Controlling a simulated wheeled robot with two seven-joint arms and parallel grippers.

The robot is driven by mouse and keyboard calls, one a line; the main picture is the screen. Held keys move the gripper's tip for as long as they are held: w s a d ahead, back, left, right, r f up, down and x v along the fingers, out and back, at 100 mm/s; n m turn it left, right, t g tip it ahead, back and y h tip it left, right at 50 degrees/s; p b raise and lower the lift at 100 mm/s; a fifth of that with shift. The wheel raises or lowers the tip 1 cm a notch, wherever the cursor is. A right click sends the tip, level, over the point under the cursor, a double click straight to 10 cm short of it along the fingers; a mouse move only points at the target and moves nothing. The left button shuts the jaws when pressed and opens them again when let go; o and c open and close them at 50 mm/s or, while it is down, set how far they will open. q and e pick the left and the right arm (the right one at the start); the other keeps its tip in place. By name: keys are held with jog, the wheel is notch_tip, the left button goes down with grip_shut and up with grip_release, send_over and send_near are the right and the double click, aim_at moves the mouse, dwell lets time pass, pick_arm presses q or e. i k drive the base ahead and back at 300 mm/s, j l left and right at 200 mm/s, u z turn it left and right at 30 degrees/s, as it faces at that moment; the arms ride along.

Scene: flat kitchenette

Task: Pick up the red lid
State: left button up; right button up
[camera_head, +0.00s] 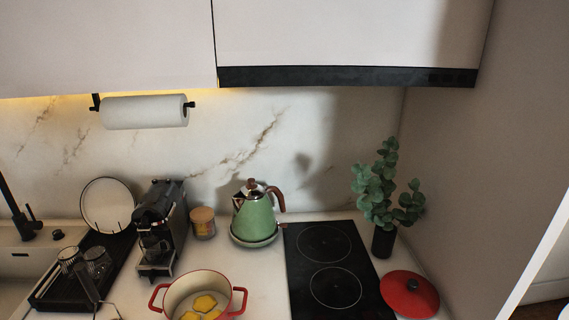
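The red lid (398,301) lies at the lower right of the head view, on the white counter just right of the black cooktop. It is round, with a dark knob on top. A red-rimmed pot (167,311) with two red handles stands uncovered at the bottom centre, left of the cooktop, with yellow pieces inside. Its lower part is cut off by the picture edge. I cannot make out either of my grippers in this view.
The black cooktop (318,256) is bare. A plant in a dark vase (383,242) stands just behind the lid, near the right wall. A green kettle (256,218), coffee machine (160,225), jar (203,224) and dish rack (55,293) are further left. Cabinets (340,35) hang above.

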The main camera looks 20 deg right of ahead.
aim_at(410, 294)
jog(key=k+z, duration=0.1)
jog(key=z, duration=1.35)
